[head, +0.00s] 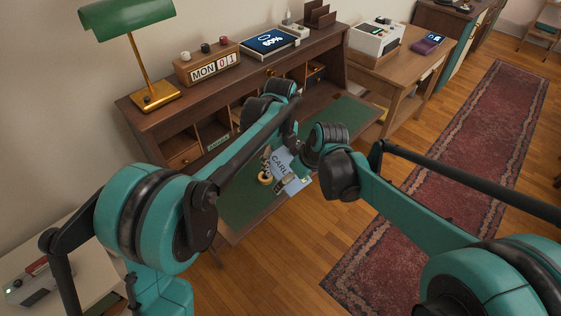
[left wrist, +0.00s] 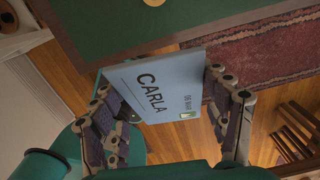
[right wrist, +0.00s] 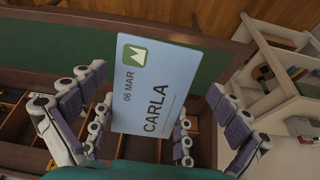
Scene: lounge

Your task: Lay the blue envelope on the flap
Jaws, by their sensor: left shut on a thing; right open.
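The light blue envelope (head: 281,160), marked CARLA, is held above the desk's green-topped flap (head: 240,196). My left gripper (left wrist: 160,84) is shut on the envelope, with fingers at its two sides in the left wrist view (left wrist: 168,88). My right gripper (right wrist: 157,92) is open. In the right wrist view the envelope (right wrist: 150,85) shows between its spread fingers, with CARLA, 06 MAR and a green stamp facing the camera; I cannot tell whether they touch it. The flap also shows behind the envelope there (right wrist: 60,45). My arms hide part of the flap in the head view.
The wooden desk has pigeonholes (head: 212,133) behind the flap. A green lamp (head: 153,95), a calendar block (head: 208,67) and a tablet (head: 270,40) stand on top. A side table (head: 385,70) stands right of it. A red rug (head: 440,180) lies on the floor.

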